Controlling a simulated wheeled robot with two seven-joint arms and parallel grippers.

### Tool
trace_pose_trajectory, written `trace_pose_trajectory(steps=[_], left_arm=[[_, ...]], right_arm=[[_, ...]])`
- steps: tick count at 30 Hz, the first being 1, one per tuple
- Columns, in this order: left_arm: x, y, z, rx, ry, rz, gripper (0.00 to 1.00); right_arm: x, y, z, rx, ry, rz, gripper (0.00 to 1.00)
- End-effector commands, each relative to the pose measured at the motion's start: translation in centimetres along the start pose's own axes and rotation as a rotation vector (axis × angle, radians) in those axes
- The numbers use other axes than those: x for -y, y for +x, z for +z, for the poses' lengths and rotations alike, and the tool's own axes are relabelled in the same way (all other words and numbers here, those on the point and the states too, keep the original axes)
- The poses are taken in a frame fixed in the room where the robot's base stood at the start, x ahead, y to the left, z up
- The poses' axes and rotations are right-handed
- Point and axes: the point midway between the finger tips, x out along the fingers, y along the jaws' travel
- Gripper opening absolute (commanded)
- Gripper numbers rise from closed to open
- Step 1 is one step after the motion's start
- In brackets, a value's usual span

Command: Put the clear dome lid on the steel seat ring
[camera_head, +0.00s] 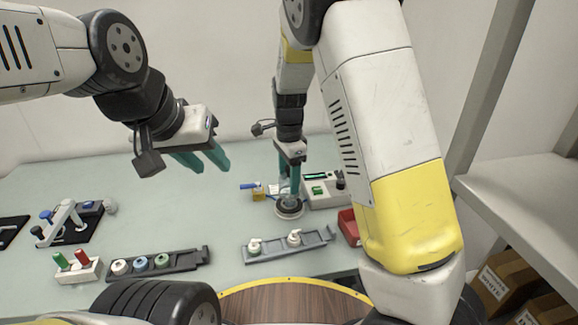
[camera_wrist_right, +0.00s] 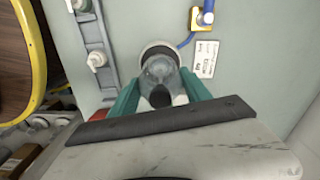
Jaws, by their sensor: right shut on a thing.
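The clear dome lid (camera_wrist_right: 160,72) is between the teal fingers of my right gripper (camera_wrist_right: 160,98), which is shut on it. In the head view my right gripper (camera_head: 289,178) points down with the lid (camera_head: 287,189) just above or at the steel seat ring (camera_head: 289,208). The ring's round edge (camera_wrist_right: 160,50) shows behind the lid in the wrist view. I cannot tell whether lid and ring touch. My left gripper (camera_head: 205,160) hangs over the left of the table, with its two teal fingers apart and nothing between them.
A grey rack with white-topped parts (camera_head: 285,246) lies in front of the ring. A red bin (camera_head: 349,227) and a device with a green button (camera_head: 322,191) stand right of it. The table's back left is clear.

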Motion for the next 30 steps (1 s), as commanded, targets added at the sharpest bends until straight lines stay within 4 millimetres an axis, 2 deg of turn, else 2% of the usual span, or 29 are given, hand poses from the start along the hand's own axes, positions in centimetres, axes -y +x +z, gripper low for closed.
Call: trace_pose_trajectory(steps=[30], left_arm=[[0.0,0.0,0.0,0.000,0.000,0.000,0.36]], right_arm=[[0.0,1.0,0.0,0.000,-0.001,0.000,0.16]])
